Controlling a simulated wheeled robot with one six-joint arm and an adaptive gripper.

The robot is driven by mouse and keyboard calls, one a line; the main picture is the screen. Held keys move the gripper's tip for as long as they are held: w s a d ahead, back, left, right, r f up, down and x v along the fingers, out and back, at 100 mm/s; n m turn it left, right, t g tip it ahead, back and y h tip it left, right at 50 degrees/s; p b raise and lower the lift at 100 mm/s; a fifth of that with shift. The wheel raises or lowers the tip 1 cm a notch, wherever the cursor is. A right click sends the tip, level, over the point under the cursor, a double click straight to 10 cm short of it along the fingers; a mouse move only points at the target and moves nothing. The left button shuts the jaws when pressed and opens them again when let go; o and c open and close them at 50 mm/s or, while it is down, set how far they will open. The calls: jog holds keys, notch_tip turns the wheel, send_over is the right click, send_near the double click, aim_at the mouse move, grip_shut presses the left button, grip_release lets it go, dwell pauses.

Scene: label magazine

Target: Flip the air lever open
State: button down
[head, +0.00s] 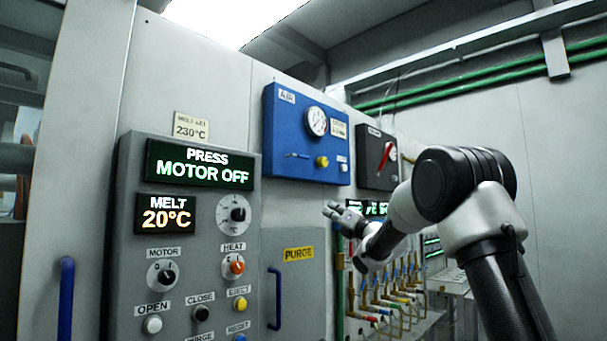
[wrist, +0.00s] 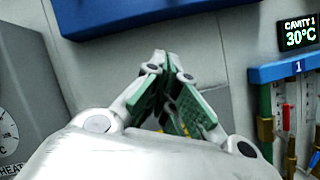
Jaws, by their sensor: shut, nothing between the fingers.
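The blue air panel (head: 285,110) hangs on the grey wall, with an AIR label and a round gauge (head: 317,121). A small blue lever (head: 297,155) lies about level on its lower left, beside a yellow knob (head: 322,161). My gripper (head: 331,209) is below the panel's lower right, apart from it. In the wrist view my gripper (wrist: 162,62) has its green-padded fingers together with nothing held. The lower edge of the blue panel (wrist: 130,12) crosses the top of that view; the lever does not show there.
A grey control cabinet (head: 125,230) with displays and knobs stands at left. A PURGE door (head: 298,270) with a blue handle is below the air panel. A dark box (head: 372,170) with a red lever is right of it. Hoses and valves (head: 385,300) are below my arm.

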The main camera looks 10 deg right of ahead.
aim_at(303, 157)
jog(key=s+a+r+n+y, duration=0.2)
jog(key=s+r+n+y, duration=0.1)
jog(key=n, duration=0.5)
jog(key=shift+s+r+y, duration=0.2)
jog(key=shift+r+y, duration=0.65)
jog(key=shift+y, duration=0.05)
jog(key=shift+w+a, duration=0.1)
jog(key=x, duration=0.4)
jog(key=r+x, duration=0.1)
jog(key=x, duration=0.3)
jog(key=s+r+x, duration=0.1)
jog(key=x, duration=0.3)
jog(key=shift+d, duration=0.3)
jog(key=shift+w+r, duration=0.1)
jog(key=shift+r, duration=0.25)
jog(key=shift+w+d+n+g+y, duration=0.1)
jog(key=shift+n+g+y, duration=0.2)
jog(key=shift+n, duration=0.4)
